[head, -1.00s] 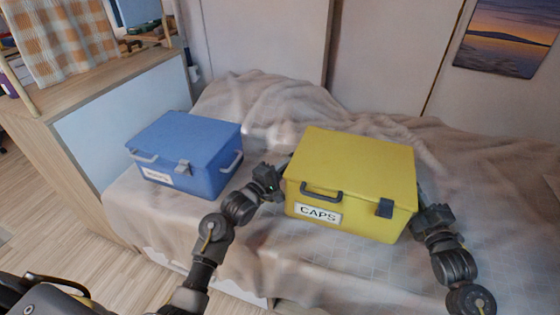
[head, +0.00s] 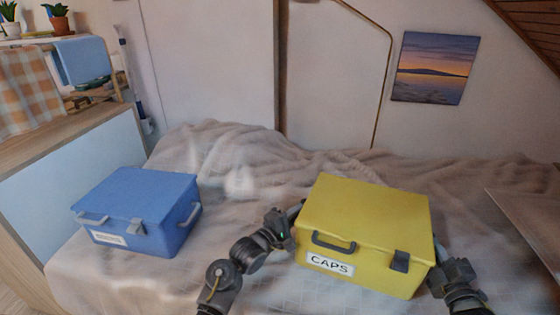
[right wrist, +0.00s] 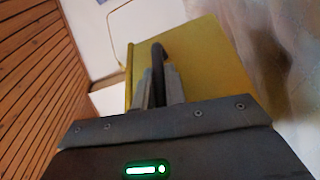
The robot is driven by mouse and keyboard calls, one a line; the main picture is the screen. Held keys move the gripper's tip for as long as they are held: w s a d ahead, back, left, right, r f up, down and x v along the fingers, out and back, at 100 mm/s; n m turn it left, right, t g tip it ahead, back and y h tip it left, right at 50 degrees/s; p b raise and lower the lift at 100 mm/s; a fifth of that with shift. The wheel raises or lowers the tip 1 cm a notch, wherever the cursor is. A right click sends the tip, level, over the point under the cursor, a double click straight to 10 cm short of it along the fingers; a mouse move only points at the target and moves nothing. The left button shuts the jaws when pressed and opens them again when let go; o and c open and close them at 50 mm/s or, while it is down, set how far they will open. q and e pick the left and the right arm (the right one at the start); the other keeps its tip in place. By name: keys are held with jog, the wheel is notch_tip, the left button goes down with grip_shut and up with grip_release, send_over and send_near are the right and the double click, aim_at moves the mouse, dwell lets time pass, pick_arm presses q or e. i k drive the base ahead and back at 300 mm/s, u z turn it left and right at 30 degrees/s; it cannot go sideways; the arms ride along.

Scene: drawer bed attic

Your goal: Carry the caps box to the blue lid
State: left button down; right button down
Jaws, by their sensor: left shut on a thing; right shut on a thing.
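The yellow caps box (head: 366,225), with a CAPS label (head: 329,264), a front handle and a grey latch, is level and closed on the right of the head view. My left gripper (head: 290,222) is shut at its left side, where the handle is mostly hidden. My right gripper (head: 440,272) is at its right side; the right wrist view shows its fingers (right wrist: 158,88) shut on a dark handle of the yellow box (right wrist: 205,65). The blue lid (head: 137,193) is on a closed blue box at the left. I cannot tell whether the caps box clears the bed.
The rumpled bed cover (head: 235,205) has free room between the two boxes. A wooden cabinet (head: 60,165) with a cloth and plants borders the left. A flat light panel (head: 525,215) stands at the right, below a sloping wooden ceiling (head: 530,30). A sunset picture (head: 435,68) hangs behind.

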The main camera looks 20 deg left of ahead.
aim_at(138, 190)
jog(key=z, duration=1.25)
jog(key=k, duration=2.4)
jog(key=u, duration=1.7)
jog(key=i, duration=0.55)
